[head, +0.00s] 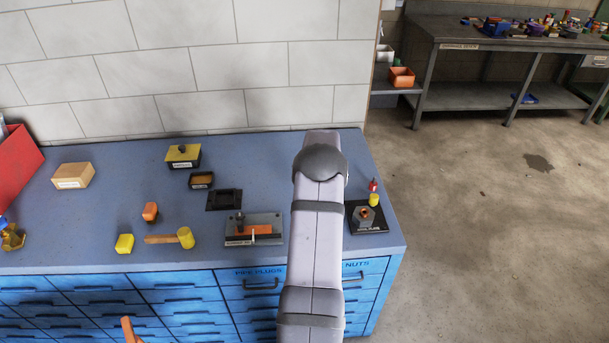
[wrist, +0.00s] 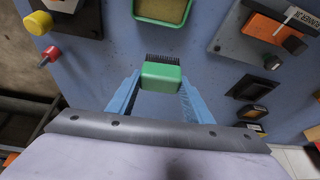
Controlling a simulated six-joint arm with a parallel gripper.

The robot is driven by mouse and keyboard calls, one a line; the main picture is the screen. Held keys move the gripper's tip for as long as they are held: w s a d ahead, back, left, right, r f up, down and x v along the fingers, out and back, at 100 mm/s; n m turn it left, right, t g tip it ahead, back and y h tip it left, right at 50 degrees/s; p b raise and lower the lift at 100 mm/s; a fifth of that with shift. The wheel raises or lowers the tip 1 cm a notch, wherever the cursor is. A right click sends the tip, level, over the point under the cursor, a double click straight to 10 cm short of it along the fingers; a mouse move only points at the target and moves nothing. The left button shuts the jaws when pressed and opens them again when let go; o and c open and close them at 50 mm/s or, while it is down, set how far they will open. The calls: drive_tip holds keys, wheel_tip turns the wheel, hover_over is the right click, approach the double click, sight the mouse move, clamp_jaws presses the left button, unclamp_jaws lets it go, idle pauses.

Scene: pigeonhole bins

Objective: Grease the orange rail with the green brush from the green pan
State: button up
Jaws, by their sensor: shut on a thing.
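The green brush (wrist: 160,77) is between the blue fingers of my gripper (wrist: 154,88) in the wrist view, which are shut on its block. Its dark bristles point away from my gripper. The green pan (wrist: 160,24), with yellowish-brown grease inside, shows at the top edge, past the bristles and apart from them in the picture. The orange rail (wrist: 262,28) lies on a grey plate at the upper right of the wrist view. In the head view the orange rail (head: 263,230) is left of my arm. My arm hides the gripper, brush and pan there.
A black tray (head: 224,199) and yellow-topped box (head: 183,156) stand behind.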

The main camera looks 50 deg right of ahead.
drive_tip(key=s+a, duration=0.4)
drive_tip(key=s, duration=0.3)
drive_tip(key=shift+p, duration=0.3)
drive_tip(key=shift+w+f, duration=0.1)
drive_tip(key=shift+f, duration=0.05)
drive_tip(key=shift+f+b, duration=1.2)
drive_tip(key=shift+f, duration=0.8)
drive_tip(key=shift+f+b, duration=1.4)
drive_tip(key=shift+b, duration=0.05)
drive_tip(key=o, duration=1.5)
drive_tip(key=c, duration=0.4)
drive_tip(key=shift+o, duration=0.2)
drive_tip(key=shift+r, duration=0.1)
